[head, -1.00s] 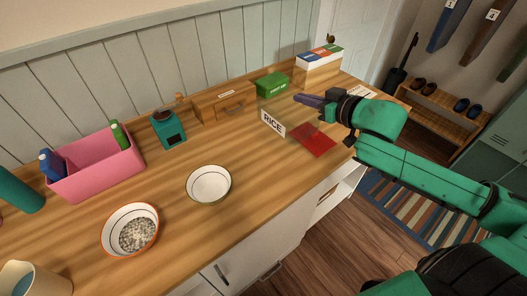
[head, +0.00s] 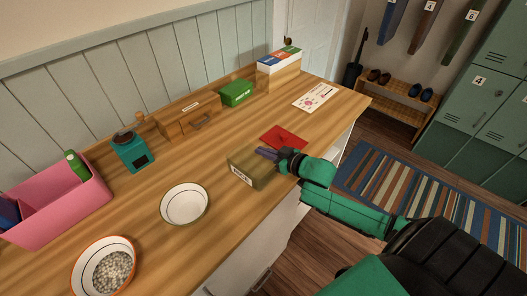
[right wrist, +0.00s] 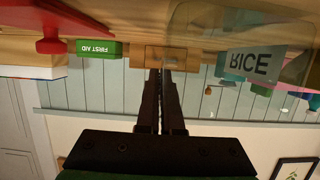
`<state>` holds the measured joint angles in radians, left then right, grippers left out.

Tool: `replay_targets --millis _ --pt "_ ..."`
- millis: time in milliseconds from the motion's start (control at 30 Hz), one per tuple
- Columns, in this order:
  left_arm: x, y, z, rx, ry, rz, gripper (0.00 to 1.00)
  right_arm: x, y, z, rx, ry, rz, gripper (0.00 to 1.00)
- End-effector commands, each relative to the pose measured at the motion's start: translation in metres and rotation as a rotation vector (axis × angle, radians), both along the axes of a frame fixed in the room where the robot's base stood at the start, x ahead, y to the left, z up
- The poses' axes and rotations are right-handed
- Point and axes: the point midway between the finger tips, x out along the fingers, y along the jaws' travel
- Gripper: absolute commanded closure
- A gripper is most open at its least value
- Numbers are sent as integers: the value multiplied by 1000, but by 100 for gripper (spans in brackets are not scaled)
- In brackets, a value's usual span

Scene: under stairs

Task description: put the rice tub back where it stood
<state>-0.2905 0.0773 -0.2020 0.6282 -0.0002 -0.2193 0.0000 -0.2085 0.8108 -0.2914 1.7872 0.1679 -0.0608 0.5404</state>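The rice tub (head: 262,174) is a see-through, brownish box with a white RICE label, sitting upright near the counter's front edge. In the right wrist view, which is upside down, the tub (right wrist: 205,25) is at the upper right. A red square piece (head: 284,136) lies on the counter behind it; in the wrist view it (right wrist: 50,22) shows a knob and looks like a lid. My right gripper (head: 264,152) is at the tub's top right. Its fingers (right wrist: 160,80) are together with nothing visible between them. The tub is beside them; I cannot tell whether they touch. My left gripper is out of view.
A white bowl (head: 184,204) and an orange-rimmed bowl (head: 82,276) of grains stand to the left. A pink bin (head: 70,215), teal grinder (head: 131,155), wooden drawer box (head: 180,125) and green first aid box (head: 237,93) line the back.

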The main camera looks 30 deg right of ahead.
Motion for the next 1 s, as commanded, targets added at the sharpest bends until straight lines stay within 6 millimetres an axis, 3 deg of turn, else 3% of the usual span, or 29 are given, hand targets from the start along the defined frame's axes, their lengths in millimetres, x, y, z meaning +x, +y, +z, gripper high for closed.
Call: replay_targets --millis 167,233,267,667,1000 --pt "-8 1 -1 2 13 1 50 0 0 0 0 -2 1 100" --pt "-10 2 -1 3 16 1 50 0 0 0 0 -1 1 74" --pt "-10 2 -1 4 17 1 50 0 0 0 0 -1 1 67" --pt "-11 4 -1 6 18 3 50 -5 -2 0 0 1 0 67" --pt "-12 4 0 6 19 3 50 -48 -17 14 1 3 -1 67"
